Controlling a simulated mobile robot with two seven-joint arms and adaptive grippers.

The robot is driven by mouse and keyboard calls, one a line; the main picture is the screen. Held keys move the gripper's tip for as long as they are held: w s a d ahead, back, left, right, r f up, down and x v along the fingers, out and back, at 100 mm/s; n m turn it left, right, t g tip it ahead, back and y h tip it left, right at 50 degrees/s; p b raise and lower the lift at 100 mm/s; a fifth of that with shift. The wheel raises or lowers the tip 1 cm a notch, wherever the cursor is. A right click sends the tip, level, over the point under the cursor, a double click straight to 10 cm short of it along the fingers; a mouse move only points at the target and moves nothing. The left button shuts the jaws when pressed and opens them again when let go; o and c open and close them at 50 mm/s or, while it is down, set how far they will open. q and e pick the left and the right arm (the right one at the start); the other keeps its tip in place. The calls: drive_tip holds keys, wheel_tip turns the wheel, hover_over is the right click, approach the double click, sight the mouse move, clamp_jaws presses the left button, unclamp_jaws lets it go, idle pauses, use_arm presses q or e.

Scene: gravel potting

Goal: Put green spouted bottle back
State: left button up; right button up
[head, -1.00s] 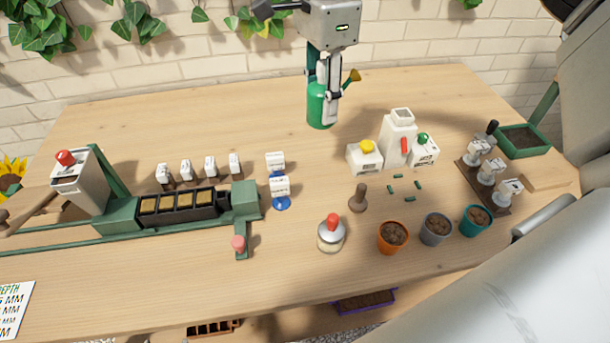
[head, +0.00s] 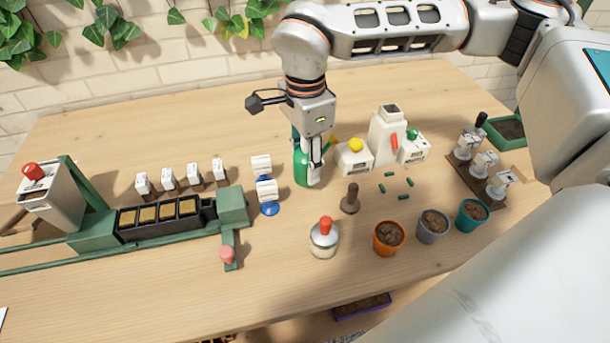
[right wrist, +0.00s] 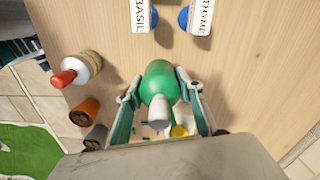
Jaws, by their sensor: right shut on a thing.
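The green spouted bottle (head: 301,165) is upright in the head view, right of the two blue-based label blocks and left of the yellow-knobbed white box. My right gripper (head: 313,172) is shut on it from above and hides part of it. In the right wrist view the green bottle (right wrist: 160,82) stands between the two fingers (right wrist: 160,98), its pale top toward the camera. I cannot tell if its base touches the table. My left gripper is not in view.
Blue-based label blocks (head: 267,190) stand close to the bottle's left. A wooden tamper (head: 350,199), a red-topped jar (head: 324,238) and an orange pot (head: 389,238) are in front. The white box (head: 355,157) is close on the right. Table (head: 180,271) is clear at front left.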

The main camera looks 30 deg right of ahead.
wheel_tip(320, 180, down, 4)
drive_tip(key=shift+f+b, duration=0.15)
drive_tip(key=shift+b, duration=0.2)
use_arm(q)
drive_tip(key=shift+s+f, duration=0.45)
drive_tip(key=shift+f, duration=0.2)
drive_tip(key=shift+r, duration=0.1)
use_arm(e)
drive_tip(key=shift+f, duration=0.1)
drive_tip(key=o, duration=0.9)
